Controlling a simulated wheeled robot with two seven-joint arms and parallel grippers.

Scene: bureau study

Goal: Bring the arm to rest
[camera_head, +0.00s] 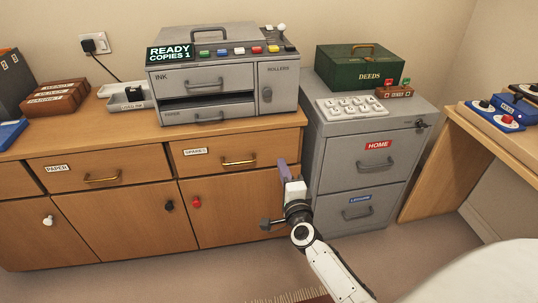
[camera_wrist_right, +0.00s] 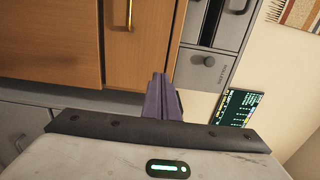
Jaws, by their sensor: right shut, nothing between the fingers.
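My right gripper (camera_head: 283,168) is in front of the wooden bureau, near its right end. Its purple fingers also show in the right wrist view (camera_wrist_right: 162,98), closed together with nothing between them. My white right arm comes up from the bottom of the head view to it. The gripper appears clear of the bureau front, though the exact gap is hard to judge. My left gripper is not in view.
The wooden bureau (camera_head: 120,222) carries a grey copier (camera_head: 222,116). A grey filing cabinet (camera_head: 340,180) stands to its right, with a green deeds box (camera_head: 345,72) and a white keypad (camera_head: 352,108) on top. A side desk (camera_head: 470,145) is at the right. Open floor (camera_head: 150,285) lies in front.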

